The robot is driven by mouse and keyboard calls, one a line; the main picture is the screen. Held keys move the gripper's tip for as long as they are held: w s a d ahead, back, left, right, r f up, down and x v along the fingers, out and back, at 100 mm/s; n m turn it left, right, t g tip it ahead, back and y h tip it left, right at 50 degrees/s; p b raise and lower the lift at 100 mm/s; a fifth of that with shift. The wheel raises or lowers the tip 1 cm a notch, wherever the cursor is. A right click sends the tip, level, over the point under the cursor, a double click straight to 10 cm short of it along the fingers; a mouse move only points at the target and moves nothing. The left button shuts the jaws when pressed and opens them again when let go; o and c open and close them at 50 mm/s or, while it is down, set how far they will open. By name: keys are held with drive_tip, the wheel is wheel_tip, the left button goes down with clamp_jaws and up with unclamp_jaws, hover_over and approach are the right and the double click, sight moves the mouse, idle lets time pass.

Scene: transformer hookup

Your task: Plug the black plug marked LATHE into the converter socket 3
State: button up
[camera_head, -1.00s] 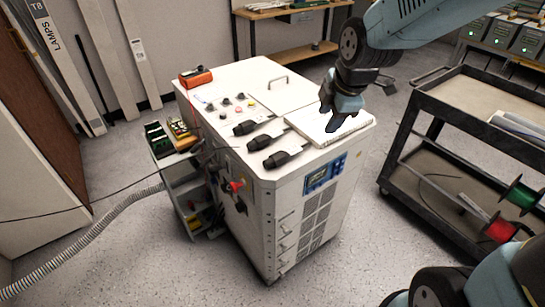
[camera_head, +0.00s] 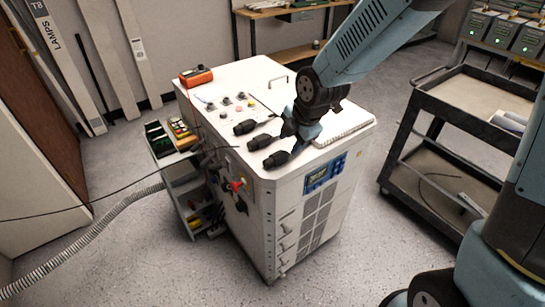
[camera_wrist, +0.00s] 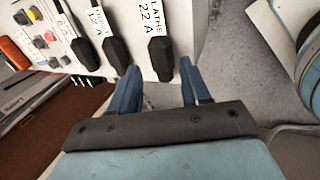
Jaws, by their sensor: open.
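The black plug marked LATHE 22 A (camera_wrist: 162,60) lies on the white cabinet's top, at the right of a row of black plugs in the wrist view. In the head view it appears to be the nearest plug (camera_head: 276,160). My gripper (camera_wrist: 158,78) is open and empty; its two blue fingers point towards the LATHE plug, one to each side of its line. In the head view my gripper (camera_head: 297,148) is low over the cabinet top, just right of that plug. Whether the fingers touch it, I cannot tell. No socket marked 3 is readable.
Two other black plugs (camera_head: 259,142) (camera_head: 243,127) lie beside it on the white cabinet (camera_head: 295,200). A red-orange meter (camera_head: 196,76) sits at the back left corner. A small side cart (camera_head: 185,185) stands left. A dark trolley (camera_head: 425,105) stands right, with open floor between.

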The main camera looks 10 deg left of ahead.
sight(284, 153)
drive_tip(key=shift+x, duration=3.75)
drive_tip(key=shift+d, duration=0.1)
drive_tip(key=shift+c, duration=0.5)
drive_tip(key=c, duration=0.7)
drive_tip(key=shift+r, duration=0.1)
